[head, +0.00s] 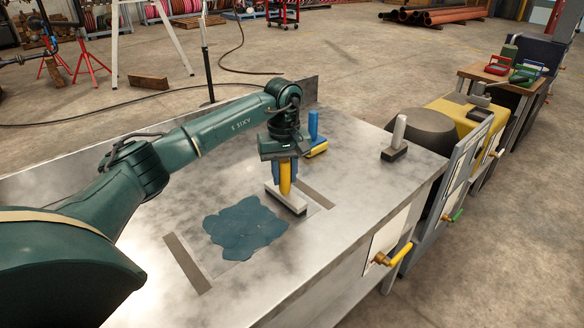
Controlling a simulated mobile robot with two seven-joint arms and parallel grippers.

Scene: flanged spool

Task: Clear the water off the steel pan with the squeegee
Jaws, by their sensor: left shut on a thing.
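The water is a dark blue, lobed puddle (245,228) on the grey steel surface. Two dark strips lie at either side of it, one at lower left (187,264) and one at right (318,193). I cannot clearly tell the pan's outline from the steel bench around it. My left gripper (284,178) is shut on the yellow handle of a squeegee with a pale, wide head (288,200). The squeegee is upright, just right of and beyond the puddle. Whether its head touches the steel is unclear. My right gripper is out of view.
Behind my gripper stands a blue-handled tool with a yellow head (314,130). A white-handled tool with a dark head (397,138) stands at the bench's right. The front right bench top is clear.

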